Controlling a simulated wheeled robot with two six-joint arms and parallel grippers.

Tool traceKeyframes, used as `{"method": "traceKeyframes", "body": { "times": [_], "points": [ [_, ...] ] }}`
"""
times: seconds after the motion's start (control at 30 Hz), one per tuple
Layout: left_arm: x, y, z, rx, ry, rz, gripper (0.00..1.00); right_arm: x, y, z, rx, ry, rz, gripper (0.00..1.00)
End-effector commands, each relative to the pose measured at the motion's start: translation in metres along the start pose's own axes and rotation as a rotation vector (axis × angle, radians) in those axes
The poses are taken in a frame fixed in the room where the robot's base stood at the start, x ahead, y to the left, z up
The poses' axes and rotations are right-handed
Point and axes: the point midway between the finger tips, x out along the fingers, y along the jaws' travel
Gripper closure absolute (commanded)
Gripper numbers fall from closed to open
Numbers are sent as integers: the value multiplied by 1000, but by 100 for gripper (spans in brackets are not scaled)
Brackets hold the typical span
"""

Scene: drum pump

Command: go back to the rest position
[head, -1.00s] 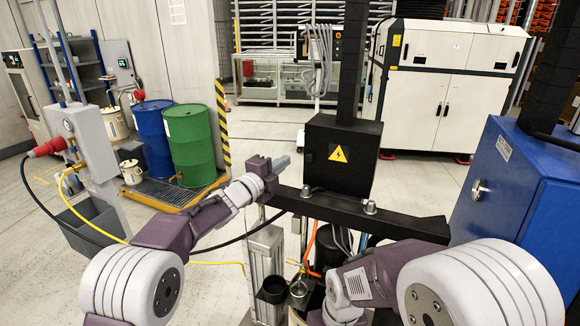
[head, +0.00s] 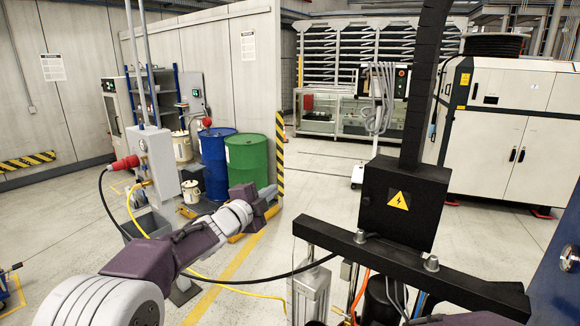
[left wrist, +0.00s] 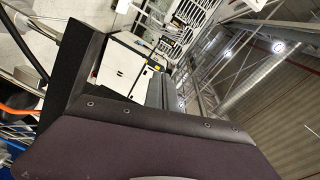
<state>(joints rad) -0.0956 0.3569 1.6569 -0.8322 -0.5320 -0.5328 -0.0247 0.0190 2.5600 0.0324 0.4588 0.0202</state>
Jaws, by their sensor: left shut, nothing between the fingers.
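My left gripper (head: 262,200) is raised at the end of my left arm, in front of the green drum (head: 247,160) in the head view. It is shut and holds nothing. The blue drum (head: 213,158) stands just left of the green one, both on a low spill pallet. In the left wrist view, dark parts of my own arm fill the lower half and the fingertips do not show. My right gripper is not in either view.
A black box with a yellow warning sign (head: 399,201) sits on a black beam (head: 345,243) at the right. A grey post (head: 157,180) with a red plug and yellow hose stands at the left. A white cabinet (head: 500,140) stands at the back right. The middle floor is open.

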Motion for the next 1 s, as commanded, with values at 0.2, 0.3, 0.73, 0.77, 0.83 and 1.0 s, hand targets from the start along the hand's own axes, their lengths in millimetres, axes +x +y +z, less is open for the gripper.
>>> {"method": "traceKeyframes", "body": {
  "times": [0.2,0.3,0.73,0.77,0.83,1.0],
  "points": [
    [-106,103,89,-514,-476,186,100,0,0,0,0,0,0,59],
    [-170,170,107,-757,-709,285,100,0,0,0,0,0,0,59],
    [-362,335,60,-1400,-1452,566,100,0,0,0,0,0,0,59],
    [-364,336,59,-1409,-1470,568,100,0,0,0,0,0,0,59],
    [-365,336,59,-1419,-1478,559,100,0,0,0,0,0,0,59],
    [-364,336,59,-1417,-1475,558,100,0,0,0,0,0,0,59]
  ]
}}
